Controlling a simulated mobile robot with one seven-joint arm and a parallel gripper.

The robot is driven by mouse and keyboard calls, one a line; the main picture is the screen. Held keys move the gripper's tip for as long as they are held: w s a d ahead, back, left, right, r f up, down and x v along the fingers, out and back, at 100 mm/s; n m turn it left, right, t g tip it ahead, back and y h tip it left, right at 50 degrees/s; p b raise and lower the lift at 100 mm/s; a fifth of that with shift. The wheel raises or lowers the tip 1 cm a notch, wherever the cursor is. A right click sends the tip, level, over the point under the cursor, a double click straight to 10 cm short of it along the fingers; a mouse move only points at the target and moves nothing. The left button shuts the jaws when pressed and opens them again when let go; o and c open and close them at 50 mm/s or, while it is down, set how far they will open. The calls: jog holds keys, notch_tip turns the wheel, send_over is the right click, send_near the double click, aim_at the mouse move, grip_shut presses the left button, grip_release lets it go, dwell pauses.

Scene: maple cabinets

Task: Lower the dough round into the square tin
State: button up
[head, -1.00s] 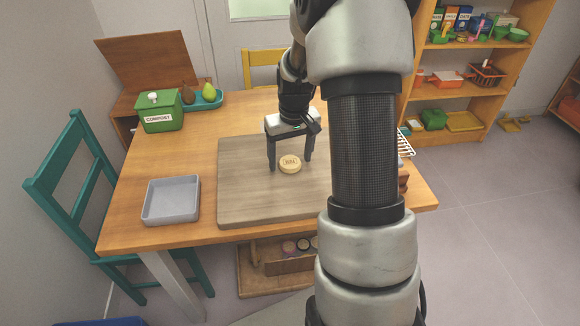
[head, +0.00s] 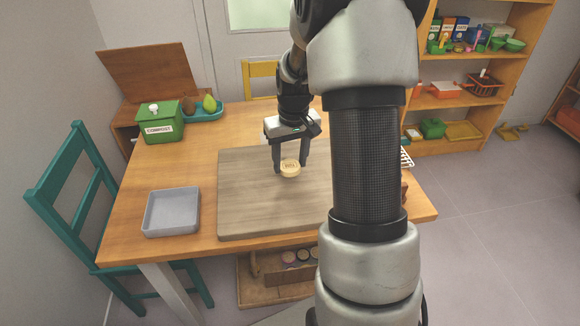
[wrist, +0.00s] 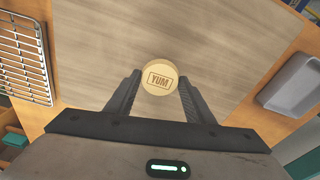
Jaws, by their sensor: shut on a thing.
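The dough round is a pale yellow disc (head: 290,167) over the wooden board; in the wrist view (wrist: 159,78) it bears the word YUM. My gripper (head: 291,169) is shut on it, one finger at each side, and points down. I cannot tell whether the disc touches the board or hangs just above it. The square tin (head: 172,212) is grey, shallow and empty. It stands on the table left of the board, apart from my gripper, and shows at the right of the wrist view (wrist: 294,84).
The board (head: 250,210) lies mid-table, with bare table (head: 190,160) behind the tin. A green compost box (head: 160,122) and a teal tray with fruit (head: 205,114) stand at the back left. A teal chair (head: 80,210) stands at the left.

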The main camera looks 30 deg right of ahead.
notch_tip(320, 180, up, 6)
jog(key=shift+r+p, duration=0.25)
jog(key=shift+p, duration=0.4)
jog(key=shift+a+r, duration=0.3)
jog(key=shift+r, duration=0.05)
jog(key=w+a+r+p, duration=0.1)
jog(key=a+r+p, duration=0.15)
jog(key=a, duration=1.35)
jog(key=b, duration=0.2)
send_over(175, 215)
notch_tip(175, 215, down, 7)
jog(key=shift+s+a+r, duration=0.1)
jog(key=shift+s+r, duration=0.05)
jog(key=shift+s, duration=0.05)
jog(key=shift+f+b, duration=1.1)
jog(key=shift+f, duration=0.55)
jog(key=shift+f+b, duration=1.55)
jog(key=shift+f, duration=0.95)
